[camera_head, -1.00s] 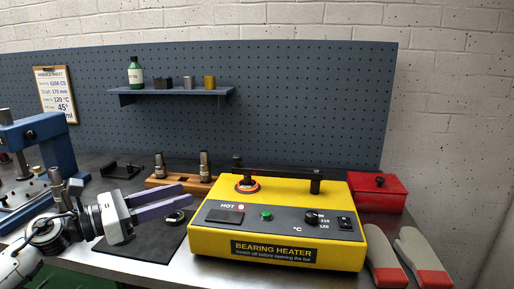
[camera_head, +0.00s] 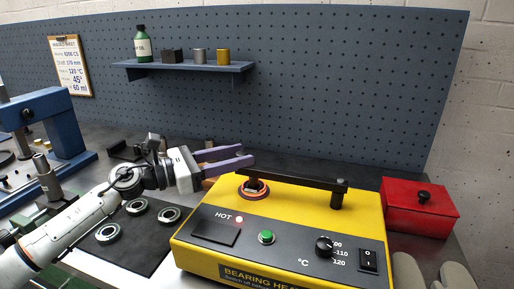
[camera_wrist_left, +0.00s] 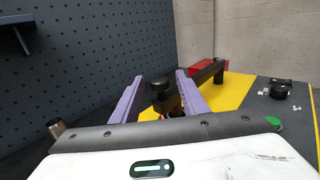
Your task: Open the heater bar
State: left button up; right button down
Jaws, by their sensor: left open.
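The yellow bearing heater (camera_head: 200,246) stands on the bench with its black heater bar (camera_head: 300,181) lying across the top, down on its posts. A ring with an orange edge (camera_head: 253,190) sits around the post at the bar's left end. My left gripper (camera_head: 247,154) is open, its purple fingers at the bar's left end. In the left wrist view the bar (camera_wrist_left: 205,75) runs away to the right, and its round black knob (camera_wrist_left: 161,88) appears between the open fingers, with no clear contact. The right gripper is not in view.
The heater's red HOT lamp (camera_head: 239,219) is lit. A red lidded box (camera_head: 420,207) stands right of the heater, with grey gloves (camera_head: 430,272) in front. Metal rings (camera_head: 107,233) lie on a dark mat. A blue press (camera_head: 50,120) stands left; a pegboard shelf (camera_head: 185,70) is behind.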

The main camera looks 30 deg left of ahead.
pick_arm(q)
jog(key=x, duration=0.2)
jog(key=p+x, duration=0.1)
jog(key=shift+w+d+r, duration=0.2)
jog(key=shift+w, duration=0.15)
jog(key=shift+x, duration=0.9)
jog(key=shift+f, duration=0.2)
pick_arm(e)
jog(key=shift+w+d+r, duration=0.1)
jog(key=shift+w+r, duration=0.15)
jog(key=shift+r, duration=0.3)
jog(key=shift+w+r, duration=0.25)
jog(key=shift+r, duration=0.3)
pick_arm(q)
grip_shut()
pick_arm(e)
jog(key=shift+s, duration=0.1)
